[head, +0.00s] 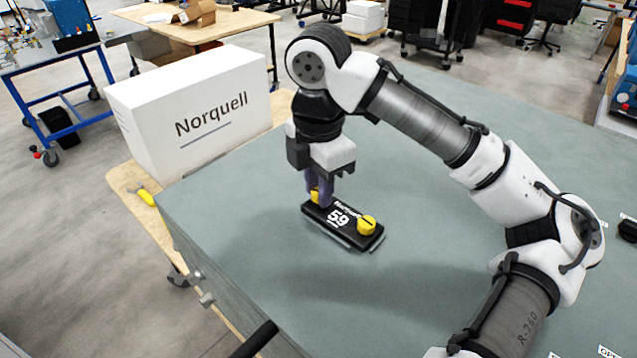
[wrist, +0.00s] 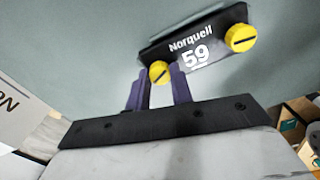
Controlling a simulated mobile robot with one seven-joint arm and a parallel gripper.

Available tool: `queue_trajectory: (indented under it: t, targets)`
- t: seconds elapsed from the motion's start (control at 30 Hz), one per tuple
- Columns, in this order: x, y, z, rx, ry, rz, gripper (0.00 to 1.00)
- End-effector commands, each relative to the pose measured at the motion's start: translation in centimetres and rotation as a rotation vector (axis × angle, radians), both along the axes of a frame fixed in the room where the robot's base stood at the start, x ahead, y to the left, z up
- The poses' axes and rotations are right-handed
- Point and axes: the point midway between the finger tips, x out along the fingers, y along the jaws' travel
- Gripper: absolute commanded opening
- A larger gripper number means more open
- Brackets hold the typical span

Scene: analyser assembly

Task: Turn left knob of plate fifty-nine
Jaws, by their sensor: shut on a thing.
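The black plate marked "Norquell 59" (head: 340,217) lies on the grey-green bench top. It also shows in the wrist view (wrist: 207,40). Its left yellow knob (wrist: 159,73) is between the purple fingers of my gripper (wrist: 160,88). In the head view the fingers partly hide this left knob (head: 315,196). My gripper (head: 320,193) points down at the plate's left end and is shut on the left knob. The right yellow knob (head: 367,225) is free; in the wrist view (wrist: 241,38) its dark slot runs nearly level.
A large white "Norquell" box (head: 200,115) stands at the bench's left side. The bench top (head: 250,240) around the plate is clear. A dark item (head: 627,230) sits at the far right edge.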

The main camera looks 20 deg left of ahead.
Motion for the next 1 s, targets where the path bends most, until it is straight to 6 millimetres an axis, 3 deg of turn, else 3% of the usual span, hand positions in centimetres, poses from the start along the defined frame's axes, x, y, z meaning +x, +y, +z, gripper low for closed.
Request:
queue_trajectory:
  t: [1.0]
  targets:
    - [-0.16,-0.15,-0.34,-0.005,0.008,0.97,0.0]
